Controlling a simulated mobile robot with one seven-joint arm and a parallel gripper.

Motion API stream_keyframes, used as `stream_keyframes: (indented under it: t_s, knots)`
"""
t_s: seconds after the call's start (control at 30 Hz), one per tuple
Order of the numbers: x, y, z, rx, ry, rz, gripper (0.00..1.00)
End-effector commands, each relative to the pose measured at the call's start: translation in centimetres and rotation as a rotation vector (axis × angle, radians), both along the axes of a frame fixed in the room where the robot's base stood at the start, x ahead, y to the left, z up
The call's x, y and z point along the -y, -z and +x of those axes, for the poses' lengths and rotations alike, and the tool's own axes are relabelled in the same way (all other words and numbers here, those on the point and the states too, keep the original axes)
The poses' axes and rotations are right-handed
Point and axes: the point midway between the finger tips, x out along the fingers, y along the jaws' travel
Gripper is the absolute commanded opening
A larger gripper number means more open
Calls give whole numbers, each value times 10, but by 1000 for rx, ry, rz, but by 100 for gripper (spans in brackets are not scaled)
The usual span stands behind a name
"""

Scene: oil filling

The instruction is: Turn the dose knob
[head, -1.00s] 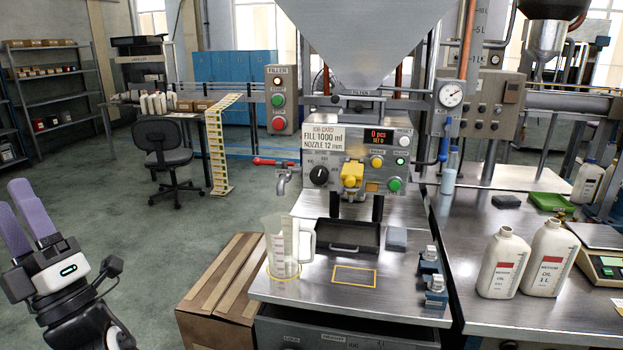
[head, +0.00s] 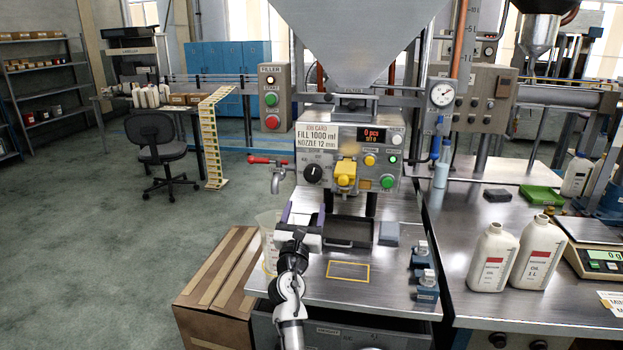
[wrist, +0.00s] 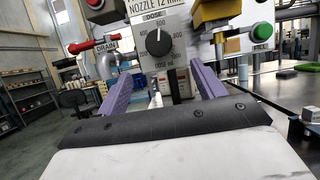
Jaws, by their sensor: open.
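The dose knob (head: 313,174) is a round black dial with a pale pointer mark on the filler's front panel. In the wrist view the knob (wrist: 159,43) sits ahead, its mark pointing about straight up near 600 on the scale. My gripper (head: 304,215) is in front of the machine, below the knob in the head view. In the wrist view its two purple fingers (wrist: 160,83) are spread with nothing between them, and the knob shows beyond and slightly above the gap. The fingers do not appear to touch it.
A red drain lever (head: 268,160) is left of the knob, and a yellow nozzle part (head: 346,173) is to its right. My arm partly hides the clear measuring jug (head: 268,240). A dark tray (head: 350,232) lies below the nozzle. Oil bottles (head: 493,258) stand at right.

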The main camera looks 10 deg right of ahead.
Motion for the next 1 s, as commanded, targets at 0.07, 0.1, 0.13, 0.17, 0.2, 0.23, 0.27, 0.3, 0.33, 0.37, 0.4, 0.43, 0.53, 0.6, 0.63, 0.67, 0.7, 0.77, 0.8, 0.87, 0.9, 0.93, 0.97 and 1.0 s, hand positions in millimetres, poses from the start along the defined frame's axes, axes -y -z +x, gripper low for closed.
stream_keyframes:
  t_s: [0.07,0.1,0.13,0.17,0.2,0.23,0.27,0.3,0.33,0.37,0.4,0.43,0.53,0.6,0.63,0.67,0.7,0.77,0.8,0.87,0.9,0.93,0.97,1.0]
  knots:
    - [4,-9,15,2,-1,-1,68]
    - [6,-12,22,2,-1,0,68]
    - [8,-15,27,2,0,0,68]
    - [10,-17,33,2,0,0,68]
    - [12,-19,40,2,-2,1,68]
    - [13,-22,45,3,-3,0,68]
    - [15,-24,50,2,-3,0,68]
    - [17,-27,57,3,-2,2,68]
    - [19,-28,62,3,-3,2,68]
    - [20,-31,66,3,-3,1,68]
    - [22,-33,72,3,-3,1,68]
    - [23,-35,76,2,-3,2,68]
    - [27,-38,87,3,-3,1,68]
    - [28,-41,92,3,-4,3,68]
    - [29,-41,94,3,-4,3,68]
    - [29,-42,96,2,-3,2,68]
    - [30,-43,97,3,-3,2,68]
    - [31,-44,99,3,-3,2,68]
    - [31,-44,99,2,-4,3,68]
    - [31,-44,100,2,-4,3,68]
    - [31,-44,100,2,-4,3,68]
    - [31,-44,100,2,-4,3,68]
    - [31,-44,100,2,-4,3,68]
    - [31,-44,100,2,-4,3,68]
